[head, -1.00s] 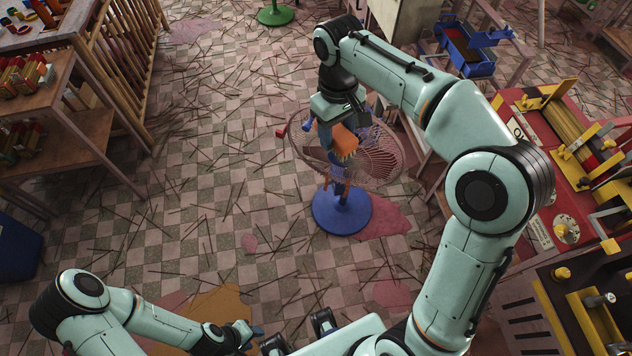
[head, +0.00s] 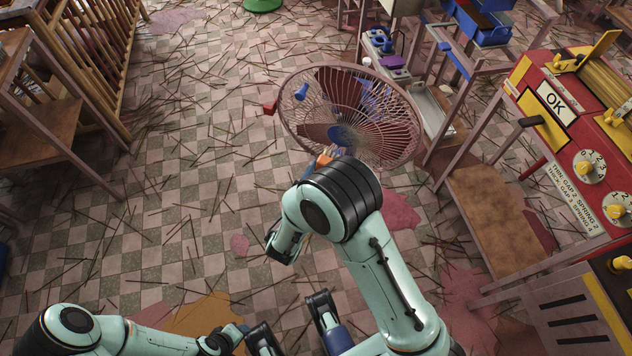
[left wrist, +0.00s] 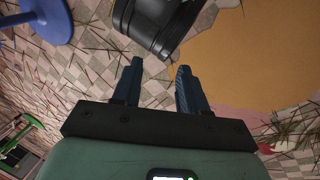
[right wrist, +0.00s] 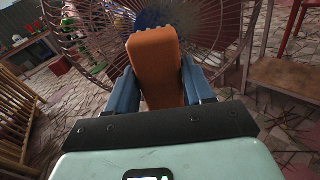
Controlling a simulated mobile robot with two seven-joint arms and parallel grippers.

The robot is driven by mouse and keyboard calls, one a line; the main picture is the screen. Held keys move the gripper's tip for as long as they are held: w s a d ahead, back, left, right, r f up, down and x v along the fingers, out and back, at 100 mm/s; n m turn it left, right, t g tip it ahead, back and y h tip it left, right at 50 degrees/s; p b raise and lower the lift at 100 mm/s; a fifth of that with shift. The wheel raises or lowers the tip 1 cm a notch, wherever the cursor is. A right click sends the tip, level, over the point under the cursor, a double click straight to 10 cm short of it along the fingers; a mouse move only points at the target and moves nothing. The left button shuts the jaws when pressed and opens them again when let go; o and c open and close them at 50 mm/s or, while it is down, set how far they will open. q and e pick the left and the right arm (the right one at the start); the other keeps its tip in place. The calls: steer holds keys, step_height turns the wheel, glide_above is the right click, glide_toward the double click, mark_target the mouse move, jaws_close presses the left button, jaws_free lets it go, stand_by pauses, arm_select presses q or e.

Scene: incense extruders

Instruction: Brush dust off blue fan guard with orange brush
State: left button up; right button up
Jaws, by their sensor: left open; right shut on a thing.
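The fan guard (head: 398,125) is a round cage of pinkish-brown wires in the head view, with a blue centre behind the wires. It fills the top of the right wrist view (right wrist: 215,35). My right gripper (right wrist: 160,75) is shut on the orange brush (right wrist: 155,60), whose toothed end points at the guard. In the head view the brush (head: 323,160) is at the guard's lower edge, and my arm hides most of that gripper. I cannot tell whether the brush touches the wires. My left gripper (left wrist: 157,68) is open and empty, low and away from the fan. Dust is not clearly distinguishable.
The fan's blue base (left wrist: 45,20) shows in the left wrist view. A wooden bench (head: 495,220) and a red machine (head: 590,130) stand to the right. A wooden shelf (head: 40,130) is at left. The checkered floor between is open, strewn with thin sticks.

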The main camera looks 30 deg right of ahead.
arm_select(q)
steer(key=shift+w+a+f+b, duration=0.35)
steer(key=shift+w+f+b, duration=0.1)
steer(key=shift+w+f, duration=0.3)
arm_select(e)
steer(key=shift+n+t, duration=0.3)
steer(key=shift+t, duration=0.3)
steer(key=shift+w+d+f, duration=0.25)
steer(key=shift+w+d, duration=0.6)
steer(key=shift+w, duration=0.25)
steer(key=shift+w+d+f, duration=0.25)
steer(key=shift+w+d, duration=0.6)
steer(key=shift+w, duration=0.25)
steer(key=shift+x, duration=0.9)
